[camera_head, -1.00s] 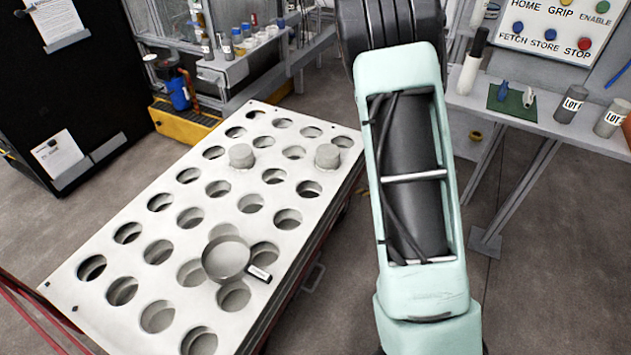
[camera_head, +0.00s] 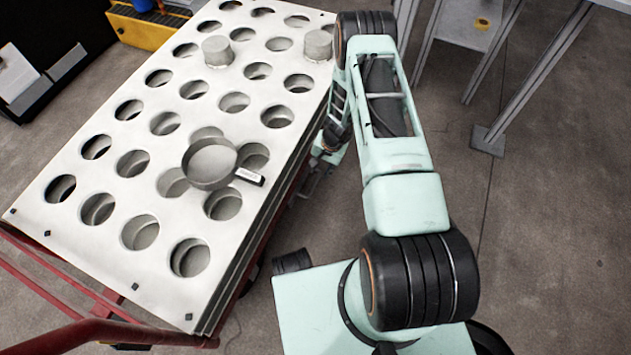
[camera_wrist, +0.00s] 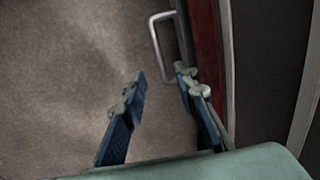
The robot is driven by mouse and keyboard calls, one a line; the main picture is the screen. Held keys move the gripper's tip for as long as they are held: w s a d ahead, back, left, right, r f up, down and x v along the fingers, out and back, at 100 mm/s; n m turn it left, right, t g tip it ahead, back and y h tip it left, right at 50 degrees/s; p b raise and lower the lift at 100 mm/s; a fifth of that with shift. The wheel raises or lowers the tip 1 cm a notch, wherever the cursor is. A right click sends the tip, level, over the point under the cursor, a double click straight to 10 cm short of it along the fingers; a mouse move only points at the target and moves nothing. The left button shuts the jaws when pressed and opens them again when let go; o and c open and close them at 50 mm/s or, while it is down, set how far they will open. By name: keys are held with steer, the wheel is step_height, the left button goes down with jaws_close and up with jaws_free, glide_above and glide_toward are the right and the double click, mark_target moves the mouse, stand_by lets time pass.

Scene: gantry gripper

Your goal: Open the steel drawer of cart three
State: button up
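The cart (camera_head: 50,200) has a white top plate with rows of round holes and a red frame. My gripper is beside its right side, low down; in the head view it is mostly hidden by my arm. The wrist view shows my gripper (camera_wrist: 163,85) open and empty, with two blue-and-grey fingers. A pale U-shaped drawer handle (camera_wrist: 155,38) lies just past the fingertips, its near end close to the right finger; I cannot tell whether they touch. The drawer front is seen edge-on beside a red frame part (camera_wrist: 208,45). No cart number is readable.
A grey ring with a tag (camera_head: 210,163) and two grey plugs, one of them at the back left (camera_head: 217,50), are on the cart top. A table leg (camera_head: 530,75) stands at the upper right.

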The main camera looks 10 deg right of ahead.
mark_target(315, 183)
steer(key=f+b, duration=0.1)
steer(key=f, duration=0.2)
steer(key=a+f+b, duration=0.1)
steer(key=f, duration=0.2)
steer(key=w+f+b, duration=0.1)
steer(key=f, duration=0.2)
steer(key=shift+a, duration=0.15)
steer(key=shift+c, duration=0.4)
jaws_close()
